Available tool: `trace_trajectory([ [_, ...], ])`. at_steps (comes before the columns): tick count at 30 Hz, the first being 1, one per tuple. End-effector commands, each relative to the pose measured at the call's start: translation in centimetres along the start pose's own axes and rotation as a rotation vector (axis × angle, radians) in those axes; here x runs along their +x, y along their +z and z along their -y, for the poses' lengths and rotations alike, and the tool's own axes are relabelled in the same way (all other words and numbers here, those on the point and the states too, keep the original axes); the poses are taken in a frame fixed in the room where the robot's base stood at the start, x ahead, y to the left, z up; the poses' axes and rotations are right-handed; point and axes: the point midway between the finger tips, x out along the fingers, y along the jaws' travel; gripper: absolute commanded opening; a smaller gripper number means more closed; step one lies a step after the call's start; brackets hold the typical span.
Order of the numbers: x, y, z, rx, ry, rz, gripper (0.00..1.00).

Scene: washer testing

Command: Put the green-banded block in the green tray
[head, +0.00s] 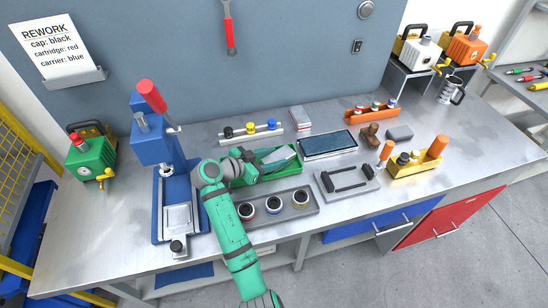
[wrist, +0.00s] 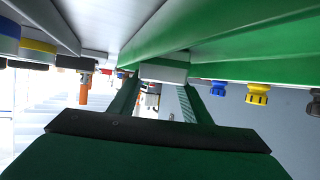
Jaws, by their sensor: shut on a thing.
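The green tray (head: 294,165) lies in the middle of the bench; its green wall (wrist: 220,35) fills the upper part of the wrist view. My gripper (head: 258,167) is low over the tray's left part. In the wrist view my gripper (wrist: 160,88) is shut on a pale grey block (wrist: 163,72), close beside the tray's wall. A green band cannot be made out on the block's visible face. Whether the block touches the tray floor cannot be told. In the head view my gripper hides the block.
A grey carrier with several ringed cups (head: 310,208) is in front of the tray. A blue press (head: 155,150) stands left. A dark-screened tablet (head: 328,145) lies right, and a pale block with a reddish edge (head: 299,117) behind. A handled grey plate (head: 347,182) sits front right.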

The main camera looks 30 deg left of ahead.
Motion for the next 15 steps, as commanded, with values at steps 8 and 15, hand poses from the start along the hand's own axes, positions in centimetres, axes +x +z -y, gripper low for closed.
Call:
trace_trajectory([
  [8, 0.01, 0.04, 0.05, 0.001, -0.001, -0.003, 0.05],
  [15, 0.17, 0.08, -0.11, 0.001, 0.002, -0.001, 0.62],
])
